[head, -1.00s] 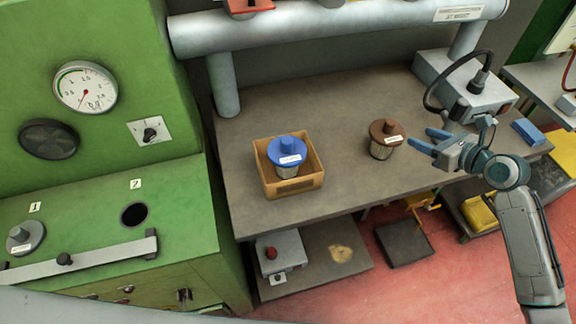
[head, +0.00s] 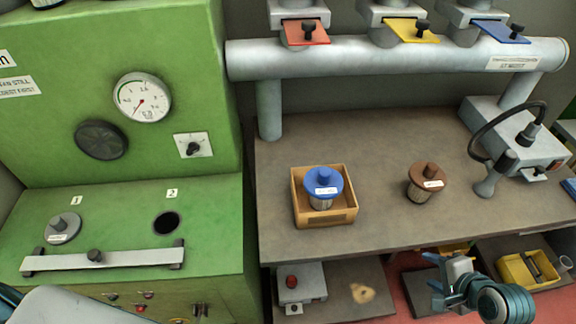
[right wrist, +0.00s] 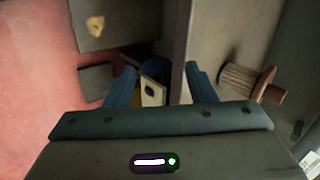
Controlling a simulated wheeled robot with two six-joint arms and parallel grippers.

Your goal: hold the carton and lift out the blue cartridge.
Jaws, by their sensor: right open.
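The blue cartridge (head: 323,184), with a blue knobbed lid, a white label and a ribbed body, stands upright in the open cardboard carton (head: 337,220). The carton sits on the brown bench, left of a brown-lidded cartridge (head: 423,182). My right gripper (head: 436,272) is at the bench's front edge, to the right of the carton and apart from it. In the right wrist view its two blue fingers (right wrist: 162,72) are spread with nothing held between them. The carton is not seen there. My left gripper does not show.
The brown cartridge also shows in the right wrist view (right wrist: 245,80), right of the fingers. A grey pipe (head: 390,58) runs above the bench's back. A hose-fitted grey box (head: 520,135) stands at right. The green cabinet (head: 110,215) is at left. Bench between carton and brown cartridge is clear.

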